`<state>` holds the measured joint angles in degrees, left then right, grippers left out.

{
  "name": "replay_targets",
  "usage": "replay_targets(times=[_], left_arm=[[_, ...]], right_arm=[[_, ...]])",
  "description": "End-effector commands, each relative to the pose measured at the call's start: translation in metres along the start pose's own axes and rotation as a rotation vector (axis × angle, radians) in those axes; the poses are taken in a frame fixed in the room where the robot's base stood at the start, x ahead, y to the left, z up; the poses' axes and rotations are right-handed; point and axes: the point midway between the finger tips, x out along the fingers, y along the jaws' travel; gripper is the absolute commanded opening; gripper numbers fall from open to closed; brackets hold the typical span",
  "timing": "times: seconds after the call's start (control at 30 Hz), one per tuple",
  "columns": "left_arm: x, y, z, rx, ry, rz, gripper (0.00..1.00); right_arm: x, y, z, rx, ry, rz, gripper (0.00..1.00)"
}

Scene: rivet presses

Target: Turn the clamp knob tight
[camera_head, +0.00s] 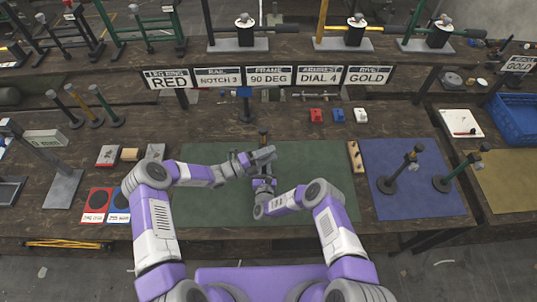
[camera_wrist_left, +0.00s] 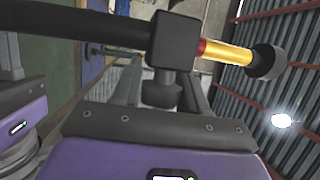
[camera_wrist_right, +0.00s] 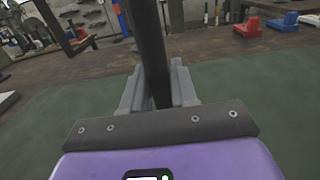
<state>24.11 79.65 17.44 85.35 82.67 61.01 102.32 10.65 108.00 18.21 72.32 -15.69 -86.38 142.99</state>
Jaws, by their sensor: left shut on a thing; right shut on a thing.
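A black post stands upright over the green mat (camera_head: 310,170), and the right wrist view shows its shaft (camera_wrist_right: 150,45). In the left wrist view, the post carries a black clamp block (camera_wrist_left: 175,40) with a gold rod (camera_wrist_left: 225,53), a red ring at the block and a black cap. The dark clamp knob (camera_wrist_left: 160,95) sticks out of the block toward my left gripper (camera_head: 268,156), whose fingers are shut on it. My right gripper (camera_head: 264,182) is shut on the post, lower down. In the head view my grippers hide most of the post.
A row of signs (camera_head: 268,77) reads red, notch 3, 90 deg, dial 4 and gold. Red, blue and white small blocks (camera_head: 338,115) lie behind the mat. Two similar clamp posts (camera_head: 405,168) stand at right on and beside a blue mat (camera_head: 415,195).

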Motion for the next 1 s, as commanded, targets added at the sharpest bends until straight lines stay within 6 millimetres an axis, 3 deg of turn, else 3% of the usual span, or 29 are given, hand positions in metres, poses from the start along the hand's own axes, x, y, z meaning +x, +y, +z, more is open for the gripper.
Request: replay_targets(times=[0.37, 1.0], left_arm=[[0.000, 0.001, 0.000, 0.039, 0.002, 0.093, 0.13], [-0.002, 0.010, 0.000, 0.261, 0.005, 0.620, 0.13]], right_arm=[[0.001, 0.000, 0.001, 0.000, -0.003, -0.001, 0.00], [0.001, 0.000, 0.001, 0.000, -0.003, 0.000, 0.00]])
